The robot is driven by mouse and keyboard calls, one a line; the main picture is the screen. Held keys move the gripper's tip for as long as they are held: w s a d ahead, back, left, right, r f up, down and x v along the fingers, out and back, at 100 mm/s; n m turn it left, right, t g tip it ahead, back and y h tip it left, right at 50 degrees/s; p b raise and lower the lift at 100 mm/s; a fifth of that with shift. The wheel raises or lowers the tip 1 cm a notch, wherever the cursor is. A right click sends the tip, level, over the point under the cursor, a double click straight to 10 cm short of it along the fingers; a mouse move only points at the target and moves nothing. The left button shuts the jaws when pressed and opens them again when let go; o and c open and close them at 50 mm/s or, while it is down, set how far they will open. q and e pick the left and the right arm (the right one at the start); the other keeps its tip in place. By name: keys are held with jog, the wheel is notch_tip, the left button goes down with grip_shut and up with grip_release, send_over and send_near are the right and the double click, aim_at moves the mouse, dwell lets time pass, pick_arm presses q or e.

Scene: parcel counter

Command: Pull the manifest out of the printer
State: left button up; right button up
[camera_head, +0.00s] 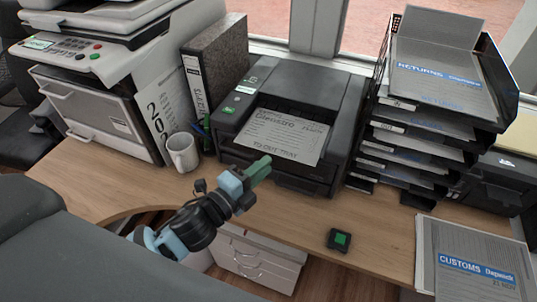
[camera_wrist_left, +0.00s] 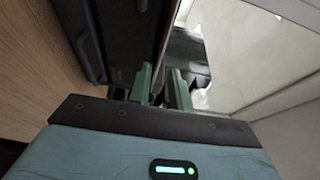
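The manifest (camera_head: 285,137), a grey printed sheet reading "TO OUT TRAY", lies in the output of the black printer (camera_head: 310,90), its front edge towards me. My left gripper (camera_head: 262,166) is at the printer's front, just short of the sheet's lower left edge in the head view. In the left wrist view its two green fingers (camera_wrist_left: 162,86) stand apart with a gap between them, so it is open. I cannot make out the sheet clearly between them. A dark body, probably the printer, fills the upper left there. My right gripper is not in view.
A white mug (camera_head: 182,153) and a binder (camera_head: 215,75) stand left of the printer. A stacked tray rack (camera_head: 380,150) stands close on its right. A small black box with a green top (camera_head: 339,240) and customs papers (camera_head: 470,262) lie at the front right.

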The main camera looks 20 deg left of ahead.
pick_arm(q)
jog(key=shift+w+d, duration=0.1)
jog(key=shift+w, duration=2.15)
grip_shut()
